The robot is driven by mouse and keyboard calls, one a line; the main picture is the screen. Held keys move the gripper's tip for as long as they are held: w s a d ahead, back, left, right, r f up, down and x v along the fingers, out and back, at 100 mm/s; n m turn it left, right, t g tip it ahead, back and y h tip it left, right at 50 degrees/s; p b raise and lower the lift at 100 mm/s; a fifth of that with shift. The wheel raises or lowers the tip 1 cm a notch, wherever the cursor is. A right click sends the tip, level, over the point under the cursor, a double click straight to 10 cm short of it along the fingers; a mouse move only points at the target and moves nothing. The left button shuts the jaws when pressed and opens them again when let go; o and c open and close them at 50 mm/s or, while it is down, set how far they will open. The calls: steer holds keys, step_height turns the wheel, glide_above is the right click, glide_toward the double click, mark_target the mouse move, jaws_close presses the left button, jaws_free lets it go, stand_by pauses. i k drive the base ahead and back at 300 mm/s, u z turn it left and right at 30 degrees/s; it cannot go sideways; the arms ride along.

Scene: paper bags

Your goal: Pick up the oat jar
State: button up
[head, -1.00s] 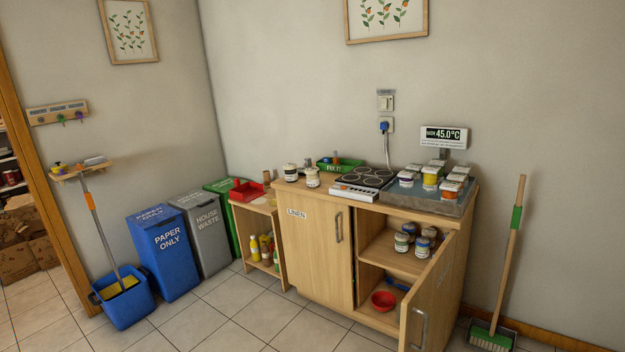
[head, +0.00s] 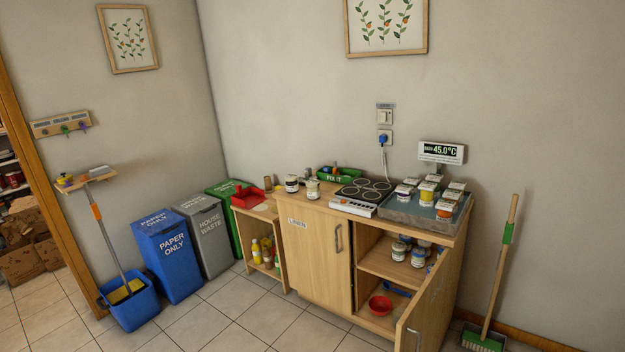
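Several jars are in view, and their labels are too small to read, so I cannot tell which is the oat jar. Two white-lidded jars, a left one (head: 291,183) and a right one (head: 313,189), stand on the counter (head: 300,207) left of the hot plate. Several jars with coloured bands, one of them yellow (head: 427,192), stand in the grey bath (head: 410,211) at the counter's right end. More jars (head: 399,250) stand on the shelf inside the open cabinet. My gripper is not in view.
The cabinet door (head: 430,305) stands open toward me at the right. A hot plate (head: 362,193), a green tray (head: 338,174) and a red bowl (head: 380,305) are near. Bins (head: 168,254) and a mop bucket (head: 131,303) stand left; a broom (head: 500,270) leans right. The middle floor is clear.

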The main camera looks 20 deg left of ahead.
mark_target(312, 185)
steer(key=u, duration=0.45)
steer(key=i, duration=0.75)
steer(key=u, duration=1.05)
steer(key=i, duration=1.45)
steer(key=z, duration=0.4)
steer(key=i, duration=1.25)
steer(key=z, duration=0.8)
steer(key=i, duration=0.2)
steer(key=z, duration=0.2)
steer(key=k, duration=0.85)
steer(key=z, duration=0.15)
steer(key=i, duration=0.9)
steer(key=u, duration=0.1)
